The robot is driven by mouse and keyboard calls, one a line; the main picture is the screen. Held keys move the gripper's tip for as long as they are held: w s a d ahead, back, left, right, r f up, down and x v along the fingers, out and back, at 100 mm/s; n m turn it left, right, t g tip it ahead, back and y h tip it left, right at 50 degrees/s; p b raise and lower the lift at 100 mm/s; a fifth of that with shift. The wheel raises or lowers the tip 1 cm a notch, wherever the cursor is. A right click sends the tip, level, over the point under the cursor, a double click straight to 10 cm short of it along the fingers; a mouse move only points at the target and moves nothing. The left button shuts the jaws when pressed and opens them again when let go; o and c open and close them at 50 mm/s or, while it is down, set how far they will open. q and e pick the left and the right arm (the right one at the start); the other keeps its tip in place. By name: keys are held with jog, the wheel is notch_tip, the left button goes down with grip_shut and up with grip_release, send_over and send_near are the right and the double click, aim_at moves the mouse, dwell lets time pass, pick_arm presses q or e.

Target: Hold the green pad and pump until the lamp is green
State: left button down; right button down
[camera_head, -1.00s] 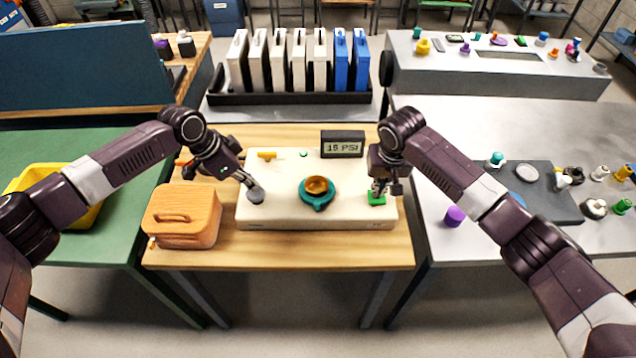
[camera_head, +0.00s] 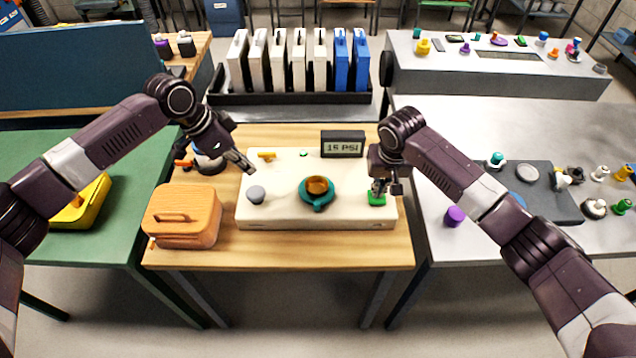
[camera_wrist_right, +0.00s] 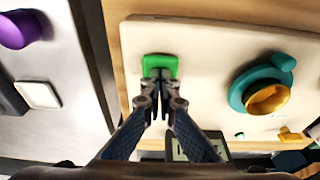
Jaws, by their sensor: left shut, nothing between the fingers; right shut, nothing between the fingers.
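The cream panel box (camera_head: 285,208) lies on the wooden table. My right gripper (camera_head: 377,190) is shut and empty, its tips on the green pad (camera_head: 377,199) at the panel's right. The right wrist view shows its closed tips (camera_wrist_right: 158,78) at the edge of the green pad (camera_wrist_right: 160,62). My left gripper (camera_head: 248,170) is shut and empty, raised above and behind a grey round button (camera_head: 256,194), apart from it. A display (camera_head: 342,144) behind the panel reads 15 PSI. A small green dot (camera_head: 304,153), perhaps the lamp, is at the panel's back edge.
A teal ring with an orange centre (camera_head: 317,193) sits mid-panel, with an orange handle (camera_head: 267,155) behind it. A wooden box (camera_head: 182,217) stands left of the panel. Several knobs and a dark mat (camera_head: 550,205) lie on the right table.

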dwell(0.4)
jog(key=shift+r, duration=3.5)
